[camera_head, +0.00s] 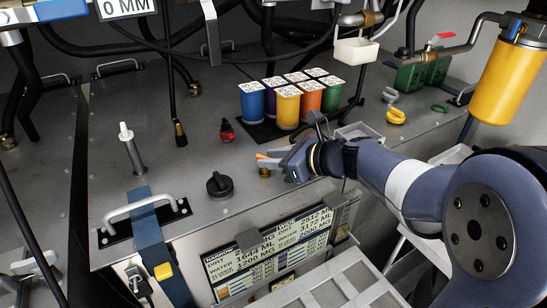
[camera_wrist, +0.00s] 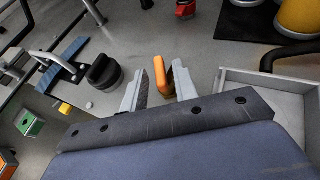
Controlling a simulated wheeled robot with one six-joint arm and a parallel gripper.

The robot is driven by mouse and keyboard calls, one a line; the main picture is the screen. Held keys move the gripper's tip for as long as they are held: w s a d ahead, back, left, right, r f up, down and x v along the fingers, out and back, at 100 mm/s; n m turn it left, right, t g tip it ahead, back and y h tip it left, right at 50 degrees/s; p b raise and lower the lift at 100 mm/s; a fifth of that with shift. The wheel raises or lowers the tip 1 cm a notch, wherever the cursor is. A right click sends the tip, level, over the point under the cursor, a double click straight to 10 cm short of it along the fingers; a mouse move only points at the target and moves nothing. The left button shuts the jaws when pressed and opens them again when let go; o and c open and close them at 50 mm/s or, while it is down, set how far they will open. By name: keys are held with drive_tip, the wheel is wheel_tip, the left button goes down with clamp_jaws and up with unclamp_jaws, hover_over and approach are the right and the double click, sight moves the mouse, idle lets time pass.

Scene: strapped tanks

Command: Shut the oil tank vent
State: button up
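An orange lever handle (camera_head: 265,157) stands above a small brass fitting (camera_head: 264,172) on the grey tank top (camera_head: 160,100). I cannot read a label that marks it as the oil tank vent. My gripper (camera_head: 274,158) is low over the tank top at this handle. In the wrist view the orange handle (camera_wrist: 160,76) lies between the two fingers of my gripper (camera_wrist: 159,88), closer to the right finger. The fingers are apart, with a gap at the left of the handle.
A black round knob (camera_head: 219,184) sits left of my gripper and a red fitting (camera_head: 227,129) stands behind it. Several coloured cups (camera_head: 288,107) stand farther back. A metal handle (camera_head: 145,207) with a blue strap is at the left. A grey tray (camera_wrist: 270,95) lies at the right.

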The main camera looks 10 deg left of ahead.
clamp_jaws()
drive_tip(key=shift+s, duration=0.1)
drive_tip(key=m+t, duration=0.1)
drive_tip(key=m+t+h+b, duration=0.1)
drive_tip(key=m+t+h, duration=0.1)
drive_tip(key=shift+s+a+f+b, duration=0.1)
drive_tip(key=shift+s+a+b, duration=0.2)
drive_tip(key=shift+b, duration=0.1)
drive_tip(key=shift+s+a+m+t+h+b, duration=0.15)
drive_tip(key=shift+m+t+h+b, duration=0.3)
drive_tip(key=shift+m+t+h, duration=0.8)
drive_tip(key=shift+m, duration=0.25)
drive_tip(key=shift+o, duration=0.7)
unclamp_jaws()
